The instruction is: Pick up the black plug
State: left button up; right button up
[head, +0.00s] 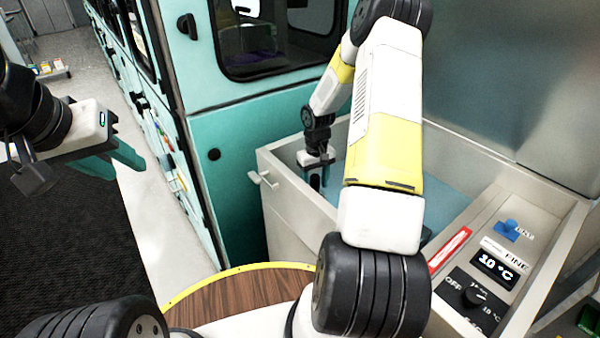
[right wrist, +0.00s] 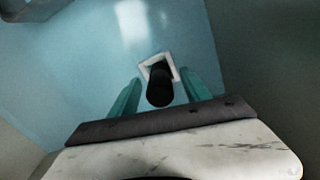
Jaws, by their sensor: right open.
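The black plug (right wrist: 159,86) stands up from a small white square fitting (right wrist: 146,67) on the blue floor of the basin in the right wrist view. My right gripper (right wrist: 160,92) is open, with one teal finger on each side of the plug. I cannot tell whether the fingers touch it. In the head view my right gripper (head: 314,176) reaches down inside the basin, and the plug there is hard to make out. My left gripper (head: 122,162) is open and empty, out at the left above the floor.
The grey basin (head: 285,205) has raised walls around the right gripper. A control panel (head: 490,268) with a dial, a display and a blue knob is on its right. A teal cabinet (head: 235,150) stands behind. A wooden round top (head: 235,295) is in front.

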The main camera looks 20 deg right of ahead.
jog(key=shift+f, duration=0.65)
grip_shut()
